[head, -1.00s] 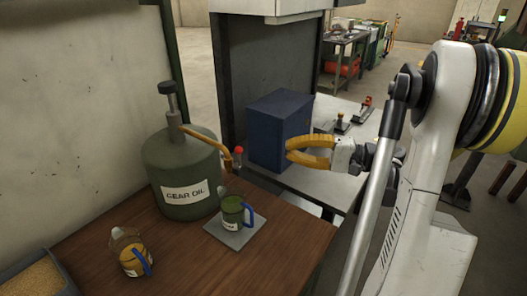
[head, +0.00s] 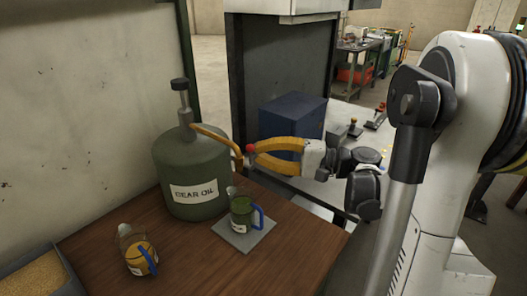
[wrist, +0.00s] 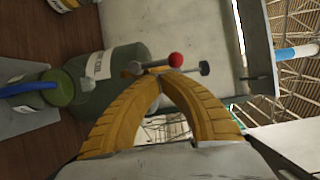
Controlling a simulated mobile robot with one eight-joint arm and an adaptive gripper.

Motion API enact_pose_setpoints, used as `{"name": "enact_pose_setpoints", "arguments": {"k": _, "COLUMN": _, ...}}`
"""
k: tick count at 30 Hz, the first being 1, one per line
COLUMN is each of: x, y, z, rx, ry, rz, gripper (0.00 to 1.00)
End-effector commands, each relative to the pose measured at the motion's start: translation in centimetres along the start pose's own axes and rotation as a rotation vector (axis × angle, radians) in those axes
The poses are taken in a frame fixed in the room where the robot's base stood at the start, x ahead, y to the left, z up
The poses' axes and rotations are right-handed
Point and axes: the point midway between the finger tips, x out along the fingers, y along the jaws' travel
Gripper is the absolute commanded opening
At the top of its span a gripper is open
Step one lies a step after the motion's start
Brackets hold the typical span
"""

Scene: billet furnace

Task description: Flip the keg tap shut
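The green keg (head: 190,165) labelled "GEAR OIL" stands on the wooden bench; it also shows in the wrist view (wrist: 122,62). A yellow-brown hose (head: 214,137) runs from its top to the tap. The tap's red knob (head: 250,148) shows at the hose end, and in the wrist view (wrist: 176,60) just beyond my fingertips. My gripper (head: 254,158) has its yellow fingers brought together at the tips, right beside the tap. Contact cannot be told for sure. Below, a green mug (head: 242,213) with a blue handle stands on a grey plate (head: 262,236).
An amber-filled jug (head: 136,252) with a blue handle stands at the bench's front left, near a tray of grain-like material (head: 35,280). A blue box (head: 292,116) sits on the metal table behind my gripper. The bench's right front (head: 290,240) is clear.

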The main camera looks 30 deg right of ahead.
Motion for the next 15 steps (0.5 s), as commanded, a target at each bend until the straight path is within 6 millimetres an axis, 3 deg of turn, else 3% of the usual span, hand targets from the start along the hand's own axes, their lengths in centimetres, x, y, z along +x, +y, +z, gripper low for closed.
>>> {"name": "enact_pose_setpoints", "arguments": {"k": 15, "x": 0.05, "y": -0.28, "z": 0.13, "rx": -0.045, "ry": 0.000, "rz": 0.021, "gripper": 0.00}}
